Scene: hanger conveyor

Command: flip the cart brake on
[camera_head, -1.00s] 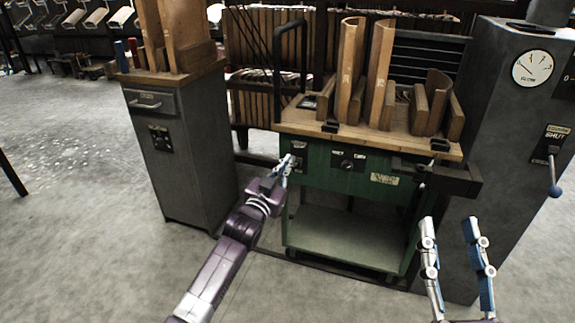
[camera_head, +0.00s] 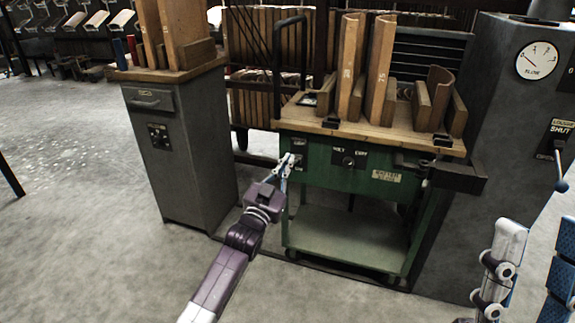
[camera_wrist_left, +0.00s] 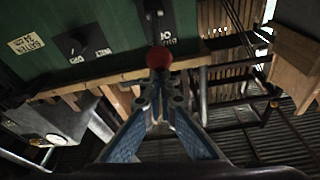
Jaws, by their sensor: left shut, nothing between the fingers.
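The green cart (camera_head: 325,165) stands in the middle of the head view, with a wooden top. A small dark labelled plate (camera_head: 298,150) is at the left end of its front panel; it also shows in the left wrist view (camera_wrist_left: 160,18). A red ball knob (camera_wrist_left: 159,58) shows by that plate; I cannot tell which way its lever is set. My left gripper (camera_head: 287,161) is shut and empty in front of the plate. Its fingertips (camera_wrist_left: 159,82) are right at the knob; contact is unclear. My right gripper (camera_head: 538,226) is open and empty at the lower right.
A central knob plate (camera_head: 348,158) sits on the cart's front. Curved wooden pieces (camera_head: 380,70) stand on its top. The floor in front is clear.

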